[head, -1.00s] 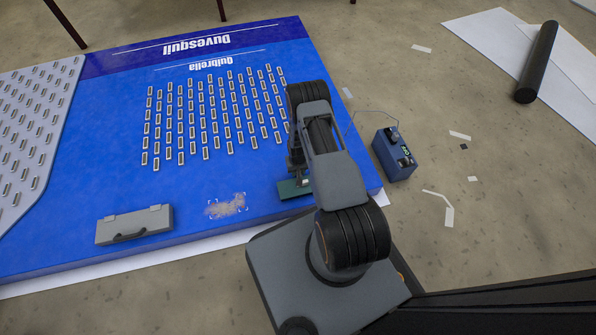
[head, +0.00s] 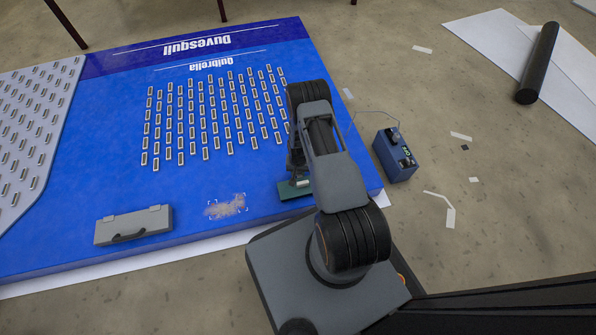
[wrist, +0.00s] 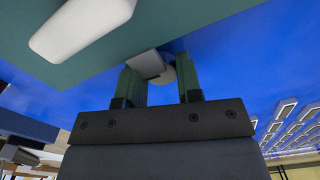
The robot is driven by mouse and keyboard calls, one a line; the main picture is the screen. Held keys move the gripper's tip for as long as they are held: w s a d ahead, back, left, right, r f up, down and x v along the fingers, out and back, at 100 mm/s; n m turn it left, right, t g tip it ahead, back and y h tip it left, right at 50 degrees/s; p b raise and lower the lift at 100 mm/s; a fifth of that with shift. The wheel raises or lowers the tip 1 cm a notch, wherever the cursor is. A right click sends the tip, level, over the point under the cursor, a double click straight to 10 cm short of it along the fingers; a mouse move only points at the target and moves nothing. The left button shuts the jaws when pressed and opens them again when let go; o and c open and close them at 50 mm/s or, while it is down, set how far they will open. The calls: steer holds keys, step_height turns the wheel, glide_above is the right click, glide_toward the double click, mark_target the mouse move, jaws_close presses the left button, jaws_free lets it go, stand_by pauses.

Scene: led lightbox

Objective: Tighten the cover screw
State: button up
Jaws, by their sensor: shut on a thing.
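A green plate (head: 290,191) with a small white block (head: 303,184) lies near the lower right corner of the blue panel. My gripper is mostly hidden behind my arm in the head view, just above that plate. In the wrist view my gripper (wrist: 160,82) is shut on a small pale round piece (wrist: 170,75), which looks like the cover screw. A grey block (wrist: 147,64) sits beside it. The green plate (wrist: 190,22) and its white block (wrist: 82,28) fill the top of the wrist view. How deep the screw sits cannot be seen.
The blue panel (head: 110,130) bears rows of small light modules (head: 210,115). A grey case (head: 133,225) and a tan patch (head: 225,207) lie along its near edge.

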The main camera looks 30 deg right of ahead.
steer(key=o, duration=0.7)
steer(key=shift+c, duration=0.2)
steer(key=shift+r, duration=0.1)
step_height(320, 180, up, 14)
steer(key=p, duration=0.5)
steer(key=shift+f+p, duration=0.2)
steer(key=shift+p, duration=0.2)
